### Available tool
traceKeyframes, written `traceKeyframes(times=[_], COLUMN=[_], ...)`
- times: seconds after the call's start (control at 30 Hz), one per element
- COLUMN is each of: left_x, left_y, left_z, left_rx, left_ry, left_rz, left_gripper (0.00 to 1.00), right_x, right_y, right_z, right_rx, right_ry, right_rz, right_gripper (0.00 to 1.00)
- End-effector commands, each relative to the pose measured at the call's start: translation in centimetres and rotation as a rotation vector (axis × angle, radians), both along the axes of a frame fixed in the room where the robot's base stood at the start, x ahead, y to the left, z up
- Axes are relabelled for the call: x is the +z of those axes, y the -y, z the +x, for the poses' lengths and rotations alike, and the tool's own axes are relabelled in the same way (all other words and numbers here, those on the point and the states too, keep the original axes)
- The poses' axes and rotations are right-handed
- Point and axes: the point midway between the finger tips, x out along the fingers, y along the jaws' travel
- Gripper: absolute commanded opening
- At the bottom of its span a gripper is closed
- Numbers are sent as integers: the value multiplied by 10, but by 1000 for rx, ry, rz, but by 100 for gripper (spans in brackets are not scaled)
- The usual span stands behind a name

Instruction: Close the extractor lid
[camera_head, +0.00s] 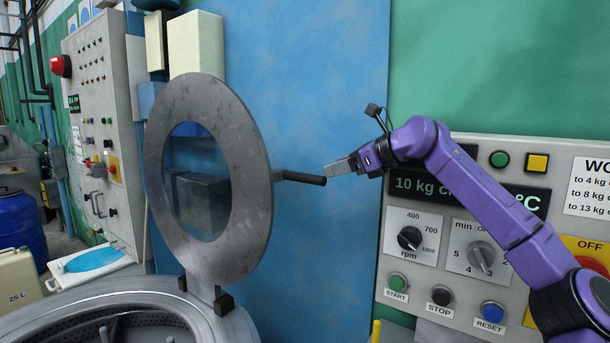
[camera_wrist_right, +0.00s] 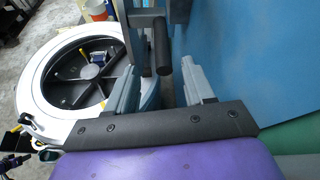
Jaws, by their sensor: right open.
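The extractor lid (camera_head: 254,190) is a grey metal ring with a round window, standing upright and open on its hinge above the extractor drum (camera_head: 130,300). A dark bar handle (camera_head: 303,178) sticks out from its right side. My right gripper (camera_head: 337,167) is open and empty at the free end of the handle. In the right wrist view the handle (camera_wrist_right: 161,52) shows between the two open fingers of the right gripper (camera_wrist_right: 161,88), ahead of their tips. I cannot tell whether they touch it. My left gripper does not show in the head view.
A control panel (camera_head: 460,222) with knobs and buttons is at the right, behind my right arm. A blue wall panel (camera_head: 320,90) stands behind the lid. A grey control cabinet (camera_head: 98,130), a blue barrel (camera_head: 20,215) and a canister (camera_head: 18,278) are at the left.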

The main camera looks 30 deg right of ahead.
Motion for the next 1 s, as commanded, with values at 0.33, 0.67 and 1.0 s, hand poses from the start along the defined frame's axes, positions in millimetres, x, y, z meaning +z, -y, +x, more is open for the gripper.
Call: traceKeyframes(times=[0.33,0.67,1.0], left_x=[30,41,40], left_y=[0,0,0], left_z=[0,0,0], left_rx=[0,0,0], left_ry=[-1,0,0], left_rz=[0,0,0], left_gripper=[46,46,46], right_x=[-22,-39,-40], right_y=[-9,-23,-23], right_z=[51,84,85], right_rx=[-20,-17,-15], right_ry=[-6,-2,-1], right_rz=[-2,-1,-1], right_gripper=[53,53,7])
